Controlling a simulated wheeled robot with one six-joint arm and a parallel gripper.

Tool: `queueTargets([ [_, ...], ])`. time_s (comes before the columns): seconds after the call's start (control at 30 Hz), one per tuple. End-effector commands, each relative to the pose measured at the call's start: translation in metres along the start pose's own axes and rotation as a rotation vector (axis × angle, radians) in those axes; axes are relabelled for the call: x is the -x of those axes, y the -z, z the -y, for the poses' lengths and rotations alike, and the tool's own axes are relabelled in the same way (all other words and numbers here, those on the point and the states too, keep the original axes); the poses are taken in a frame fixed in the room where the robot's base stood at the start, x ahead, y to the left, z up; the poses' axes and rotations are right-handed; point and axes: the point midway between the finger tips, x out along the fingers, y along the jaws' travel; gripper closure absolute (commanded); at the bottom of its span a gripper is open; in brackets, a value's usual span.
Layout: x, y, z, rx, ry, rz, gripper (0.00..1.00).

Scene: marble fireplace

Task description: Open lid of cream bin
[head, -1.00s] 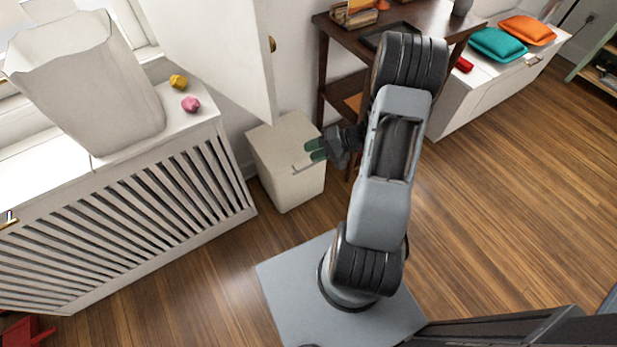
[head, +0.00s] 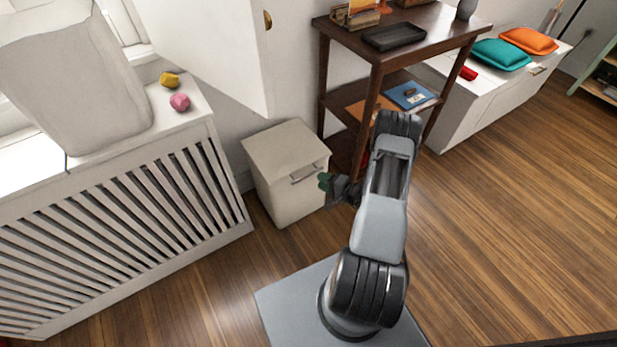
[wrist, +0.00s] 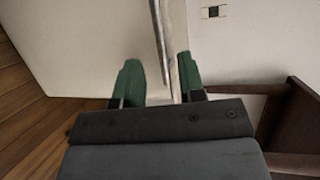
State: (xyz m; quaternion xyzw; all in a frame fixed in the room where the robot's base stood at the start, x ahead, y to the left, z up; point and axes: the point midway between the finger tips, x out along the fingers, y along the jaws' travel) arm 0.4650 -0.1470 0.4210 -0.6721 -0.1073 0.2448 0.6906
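The cream bin (head: 287,196) stands on the floor between the slatted radiator cover and the dark table. Its lid (head: 283,146) lies shut on top, with a thin bar handle (head: 305,173) at the front right edge. My gripper (head: 326,183) is just right of the handle, near the lid's height. In the wrist view its green fingers (wrist: 161,80) are apart. The metal handle (wrist: 160,40) shows between and beyond them. I cannot tell whether a finger touches it. The bin's pale face (wrist: 85,40) fills the upper left there.
The dark wooden table (head: 375,60) stands close behind and right of the bin, with a black tray (head: 394,36) on top. The slatted radiator cover (head: 130,215) is at left. A white door panel (head: 215,50) hangs above the bin. Floor in front is partly clear.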

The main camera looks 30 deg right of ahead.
Motion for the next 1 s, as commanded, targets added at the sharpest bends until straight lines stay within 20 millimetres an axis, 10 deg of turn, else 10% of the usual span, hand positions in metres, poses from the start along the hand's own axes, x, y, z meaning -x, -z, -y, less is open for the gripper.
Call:
queueTargets([
  [0.4,-0.059,-0.001,-0.001,0.0,0.0,0.002,0.63],
  [1.0,-0.068,-0.001,0.0,-0.001,0.0,0.001,0.75],
])
